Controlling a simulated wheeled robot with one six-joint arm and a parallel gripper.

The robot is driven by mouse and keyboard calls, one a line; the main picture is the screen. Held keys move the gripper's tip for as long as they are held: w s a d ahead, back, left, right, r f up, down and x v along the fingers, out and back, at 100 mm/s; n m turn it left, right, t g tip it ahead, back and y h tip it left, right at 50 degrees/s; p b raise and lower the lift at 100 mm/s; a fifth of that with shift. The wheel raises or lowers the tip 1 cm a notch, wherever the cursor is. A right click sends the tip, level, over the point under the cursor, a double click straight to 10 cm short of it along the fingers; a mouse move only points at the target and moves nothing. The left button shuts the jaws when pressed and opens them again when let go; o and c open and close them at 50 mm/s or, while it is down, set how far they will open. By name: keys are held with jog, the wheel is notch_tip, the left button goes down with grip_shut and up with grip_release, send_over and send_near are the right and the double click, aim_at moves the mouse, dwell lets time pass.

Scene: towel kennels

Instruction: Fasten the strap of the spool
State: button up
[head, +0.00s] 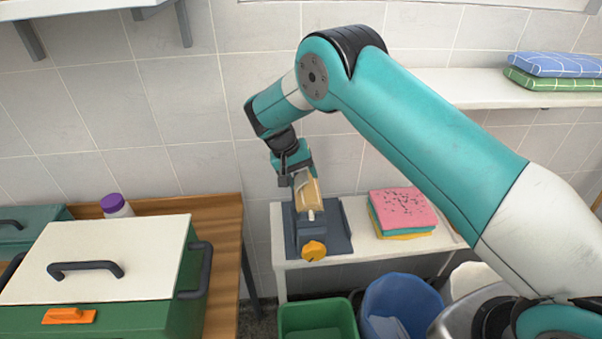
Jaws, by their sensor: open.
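The spool (308,190), a tan roll with a pale part on its left side, stands in a dark blue-grey holder (336,239) on a low white bench. An orange knob (314,250) is at the front of the holder. My gripper (296,173) is right above the spool, pointing down, with its fingers around or close to the spool's top. It is open; whether it touches the spool I cannot tell. A strap cannot be made out clearly; the gripper and the spool's small size in view hide the detail.
Pink, teal and yellow folded cloths (403,210) lie on the white bench (365,242), right of the holder. A green bin (317,318) and blue bin (402,300) stand below in front. A green box with white lid (140,258) sits on a wooden table at left.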

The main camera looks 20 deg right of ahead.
aim_at(310, 186)
jog(key=c, duration=0.9)
jog(key=shift+o, duration=0.2)
jog(key=shift+f+b, duration=0.1)
jog(key=shift+b, duration=0.2)
jog(key=y+b, duration=0.1)
jog(key=d+y+b, duration=0.1)
jog(key=b, duration=0.1)
jog(key=f+y+b, duration=0.1)
jog(key=b, duration=0.1)
jog(key=shift+s+d+t, duration=0.15)
jog(key=shift+d+t, duration=0.15)
jog(key=shift+s+d+f+t+y+b, duration=0.15)
jog(key=shift+d+y+b, duration=0.1)
jog(key=shift+y+b, duration=0.4)
jog(key=shift+d+f+t+y+b, duration=0.1)
jog(key=shift+d+f+y+b, duration=0.1)
jog(key=shift+y+b, duration=0.45)
jog(key=shift+s+d+f+t+y+b, duration=0.1)
jog(key=shift+d+y+b, duration=0.25)
jog(key=shift+y, duration=0.45)
jog(key=shift+a, duration=0.1)
jog(key=o, duration=0.9)
jog(key=shift+c, duration=0.2)
jog(key=shift+w, duration=0.1)
jog(key=shift+r, duration=0.2)
